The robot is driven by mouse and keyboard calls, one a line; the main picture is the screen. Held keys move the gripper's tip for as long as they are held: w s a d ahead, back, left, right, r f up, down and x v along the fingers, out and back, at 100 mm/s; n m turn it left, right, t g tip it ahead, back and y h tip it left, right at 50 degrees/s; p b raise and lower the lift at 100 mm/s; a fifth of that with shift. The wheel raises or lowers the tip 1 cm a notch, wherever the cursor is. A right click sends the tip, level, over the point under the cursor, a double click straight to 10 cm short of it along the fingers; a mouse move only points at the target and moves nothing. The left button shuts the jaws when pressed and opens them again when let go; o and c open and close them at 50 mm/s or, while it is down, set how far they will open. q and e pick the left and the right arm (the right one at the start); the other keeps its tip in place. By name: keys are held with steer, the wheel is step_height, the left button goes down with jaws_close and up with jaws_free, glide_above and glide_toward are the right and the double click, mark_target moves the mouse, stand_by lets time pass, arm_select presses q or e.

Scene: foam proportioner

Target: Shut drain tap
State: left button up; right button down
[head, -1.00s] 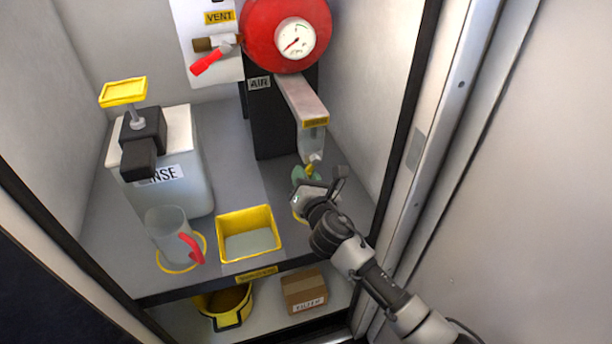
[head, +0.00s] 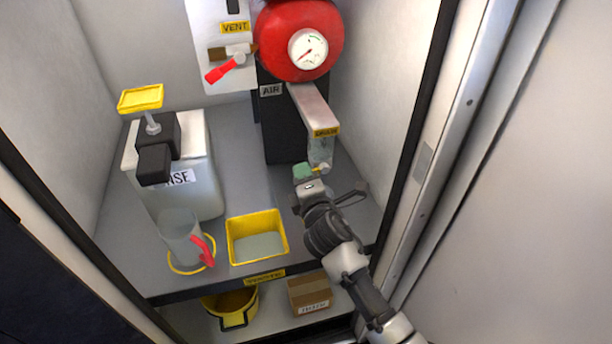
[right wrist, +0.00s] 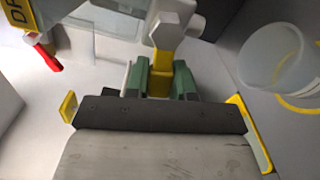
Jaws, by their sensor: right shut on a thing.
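The drain tap (head: 323,169) sits at the lower end of a clear tube under the bracket with the yellow drain label (head: 326,132). My right gripper (head: 304,172) is at the tap, just to its left in the head view. In the right wrist view its green fingertips (right wrist: 161,82) are shut on the tap's yellow handle (right wrist: 161,72). The pale tap body (right wrist: 170,25) shows just beyond them. In the head view the fingers hide most of the handle. I cannot tell whether the tap is fully shut. My left gripper is not in view.
A red vessel (head: 287,48) with a gauge stands above the bracket, beside the vent lever (head: 224,70). A rinse tank (head: 195,190), a clear jug (head: 180,240) and a yellow tray (head: 236,258) stand to the left. The cabinet's right wall (head: 385,110) is close to my arm.

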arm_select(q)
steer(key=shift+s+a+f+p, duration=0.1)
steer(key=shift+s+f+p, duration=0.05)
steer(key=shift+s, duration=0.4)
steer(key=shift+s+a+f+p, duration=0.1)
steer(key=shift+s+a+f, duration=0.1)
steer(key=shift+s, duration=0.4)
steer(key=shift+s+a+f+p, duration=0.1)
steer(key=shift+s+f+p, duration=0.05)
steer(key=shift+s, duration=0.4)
arm_select(e)
steer(key=shift+r+m, duration=0.3)
steer(key=shift+m, duration=0.4)
steer(key=shift+r+m, duration=0.25)
steer(key=shift+m, duration=0.45)
steer(key=c, duration=1)
jaws_free()
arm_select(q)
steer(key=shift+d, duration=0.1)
arm_select(e)
steer(key=shift+o, duration=0.2)
steer(key=shift+r, duration=0.1)
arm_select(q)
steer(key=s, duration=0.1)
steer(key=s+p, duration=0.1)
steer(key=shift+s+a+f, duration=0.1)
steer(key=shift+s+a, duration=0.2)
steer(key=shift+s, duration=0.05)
arm_select(e)
steer(key=v, duration=1.1)
